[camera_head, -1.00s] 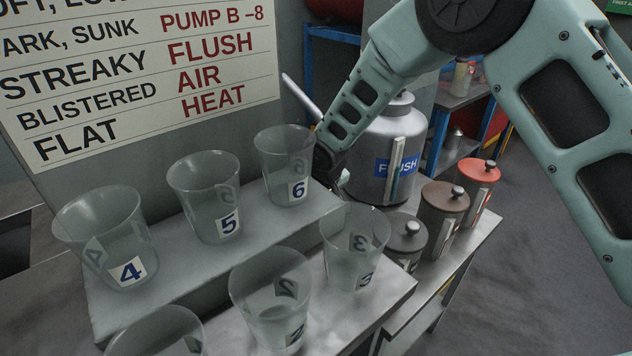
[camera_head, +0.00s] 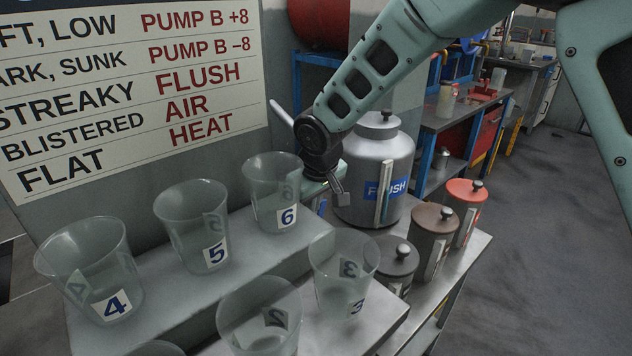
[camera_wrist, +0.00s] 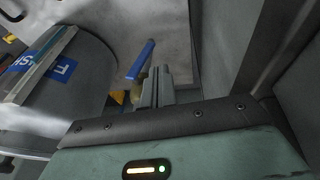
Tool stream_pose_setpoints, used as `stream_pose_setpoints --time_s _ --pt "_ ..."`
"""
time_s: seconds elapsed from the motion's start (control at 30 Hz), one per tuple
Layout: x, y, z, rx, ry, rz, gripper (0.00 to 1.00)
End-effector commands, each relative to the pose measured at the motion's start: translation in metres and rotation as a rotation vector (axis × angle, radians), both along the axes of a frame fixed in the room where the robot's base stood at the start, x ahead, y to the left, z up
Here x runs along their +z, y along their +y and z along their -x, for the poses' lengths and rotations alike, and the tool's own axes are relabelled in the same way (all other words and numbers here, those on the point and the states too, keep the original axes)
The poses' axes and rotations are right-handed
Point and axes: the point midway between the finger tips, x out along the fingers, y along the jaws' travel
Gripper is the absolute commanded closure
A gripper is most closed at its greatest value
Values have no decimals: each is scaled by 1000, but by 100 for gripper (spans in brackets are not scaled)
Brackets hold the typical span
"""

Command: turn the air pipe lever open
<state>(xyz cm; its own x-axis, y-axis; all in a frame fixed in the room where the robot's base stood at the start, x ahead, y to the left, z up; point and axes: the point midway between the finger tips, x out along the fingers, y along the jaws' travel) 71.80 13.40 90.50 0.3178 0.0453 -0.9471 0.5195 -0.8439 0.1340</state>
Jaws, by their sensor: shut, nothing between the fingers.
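In the wrist view a blue lever-like handle (camera_wrist: 140,60) stands just beyond and left of my fingertips. A small brass-coloured piece (camera_wrist: 135,94) shows at its lower end, partly hidden by the fingers. I take this for the air pipe lever, but its pipe is not clear. My gripper (camera_wrist: 158,72) is shut and empty, close beside the handle; I cannot tell whether they touch. In the head view my gripper (camera_head: 341,197) points down between cup 6 and the flush can. The blue handle cannot be made out in the head view.
The grey flush can (camera_head: 366,160) stands right of my gripper, with lidded pots (camera_head: 432,232) in front. Clear numbered cups, including cup 6 (camera_head: 272,200), stand on the grey step (camera_head: 180,300) at left. A pale rod (camera_head: 281,113) sticks up behind my wrist.

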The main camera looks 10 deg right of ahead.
Motion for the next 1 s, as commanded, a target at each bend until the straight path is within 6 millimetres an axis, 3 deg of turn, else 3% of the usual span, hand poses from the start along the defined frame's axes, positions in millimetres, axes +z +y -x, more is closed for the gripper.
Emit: stream_pose_setpoints --time_s 0.13,0.37,0.4,0.5,1.0 --pt "33 -1 10 -1 -3 -3 100" --pt "60 -3 20 0 -1 -1 100" --pt "62 -3 21 -1 1 -1 89" --pt "64 -8 20 -1 16 -7 61" --pt "58 -86 -26 25 180 -363 60"
